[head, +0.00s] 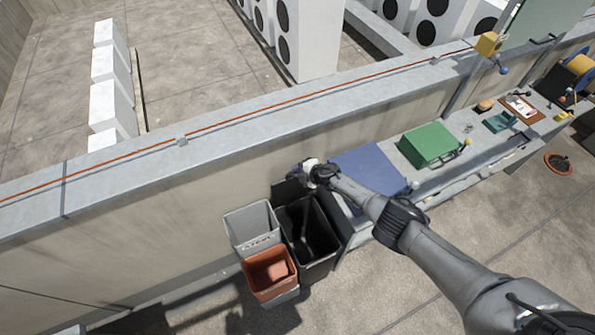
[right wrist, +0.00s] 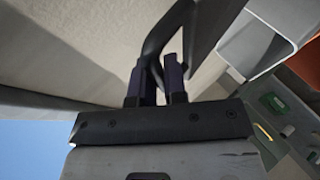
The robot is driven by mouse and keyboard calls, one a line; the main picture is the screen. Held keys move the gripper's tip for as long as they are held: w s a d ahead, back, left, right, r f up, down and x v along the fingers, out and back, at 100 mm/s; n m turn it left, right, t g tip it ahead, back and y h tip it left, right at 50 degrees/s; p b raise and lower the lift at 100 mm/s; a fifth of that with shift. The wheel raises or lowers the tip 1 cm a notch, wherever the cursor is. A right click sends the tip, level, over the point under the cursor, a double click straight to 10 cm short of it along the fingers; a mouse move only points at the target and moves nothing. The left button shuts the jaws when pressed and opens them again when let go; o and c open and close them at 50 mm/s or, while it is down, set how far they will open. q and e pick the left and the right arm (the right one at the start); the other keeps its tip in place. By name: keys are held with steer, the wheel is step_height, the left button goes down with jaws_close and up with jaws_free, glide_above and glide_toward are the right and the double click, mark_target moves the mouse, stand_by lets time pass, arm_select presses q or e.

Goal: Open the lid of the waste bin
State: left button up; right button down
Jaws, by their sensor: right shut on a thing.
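The waste bin (head: 322,262) is black and stands against the parapet wall, with its dark interior open to view from above. Its black lid (head: 284,191) stands up at the bin's back edge near the wall, partly hidden by my gripper. My right gripper (head: 301,173) is at the top of the raised lid. In the right wrist view its two fingers (right wrist: 156,76) are closed about a dark curved handle (right wrist: 166,35) of the lid. My left gripper is in neither view.
A grey bin (head: 249,222) and an orange-red bin (head: 270,271) stand left of the black bin. To the right is a workbench with a blue panel (head: 371,169) and a green box (head: 431,143). Open paving lies in front.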

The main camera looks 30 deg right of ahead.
steer(key=c, duration=1.2)
jaws_free()
steer(key=p+v, duration=0.9)
steer(key=v, duration=0.4)
steer(key=shift+s+r, duration=0.2)
steer(key=shift+s, duration=0.15)
